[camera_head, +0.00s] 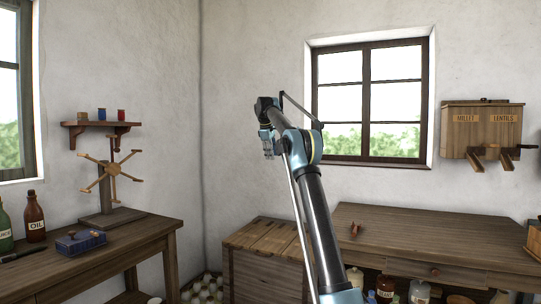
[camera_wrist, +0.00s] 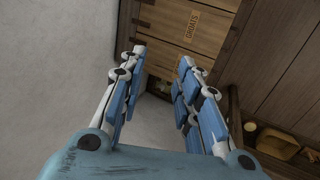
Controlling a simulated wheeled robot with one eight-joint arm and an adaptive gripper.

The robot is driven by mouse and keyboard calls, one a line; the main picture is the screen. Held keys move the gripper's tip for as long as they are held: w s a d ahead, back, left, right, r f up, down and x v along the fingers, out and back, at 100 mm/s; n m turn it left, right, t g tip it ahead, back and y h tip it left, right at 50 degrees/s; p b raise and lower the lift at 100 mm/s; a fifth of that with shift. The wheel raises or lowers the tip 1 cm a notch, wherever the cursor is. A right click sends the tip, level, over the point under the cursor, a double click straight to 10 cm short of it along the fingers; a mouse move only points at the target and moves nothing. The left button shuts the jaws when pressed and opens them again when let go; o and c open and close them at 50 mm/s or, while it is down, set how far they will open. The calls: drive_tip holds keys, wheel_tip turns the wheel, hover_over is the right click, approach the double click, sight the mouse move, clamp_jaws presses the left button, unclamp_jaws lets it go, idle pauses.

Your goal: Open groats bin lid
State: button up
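The wooden bin chest (camera_head: 265,265) stands on the floor between the left table and the right workbench. Its plank top looks closed. In the wrist view, a wooden panel with a GROATS label (camera_wrist: 192,25) shows at the top, beyond my fingertips. I cannot read that label in the head view. My gripper (camera_head: 267,150) hangs fingers down in the air, well above the chest. In the wrist view my gripper (camera_wrist: 162,58) has its two blue-and-white fingers spread, with nothing between them. The fingers appear apart from the panel.
The workbench (camera_head: 430,238) on the right holds a small reddish object (camera_head: 355,230); jars stand below. The left table (camera_head: 120,250) carries bottles, a blue box (camera_head: 80,241) and a spoked wooden stand (camera_head: 110,180). A crate of pale round items (camera_head: 205,290) sits left of the chest.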

drive_tip(key=shift+s+a+r, duration=0.1)
drive_tip(key=shift+s+r, duration=0.15)
drive_tip(key=shift+r, duration=0.3)
